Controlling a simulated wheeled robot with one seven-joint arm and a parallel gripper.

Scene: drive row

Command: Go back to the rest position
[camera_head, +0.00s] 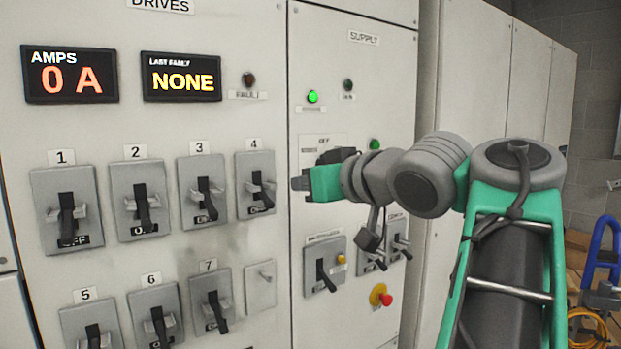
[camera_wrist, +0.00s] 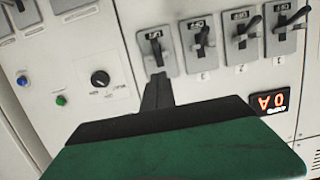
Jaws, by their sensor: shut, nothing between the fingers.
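My gripper (camera_head: 300,184) is shut and empty, held out in front of the panel just right of switch 4 (camera_head: 255,184) in the head view. In the wrist view, which is upside down, the closed fingers (camera_wrist: 158,88) point at the leftmost switch (camera_wrist: 157,50) of a row; I cannot tell whether they touch it. In the head view, the levers of switches 1 (camera_head: 67,210), 2 (camera_head: 140,212) and 3 (camera_head: 203,198) hang down. Switch 4's lever also points down.
The AMPS display (camera_head: 70,75) reads 0 A and the fault display (camera_head: 181,77) reads NONE. A green lamp (camera_head: 313,96) is lit. A red emergency knob (camera_head: 381,296) and supply levers (camera_head: 323,272) sit below my arm. A blue-framed object (camera_head: 601,255) stands at far right.

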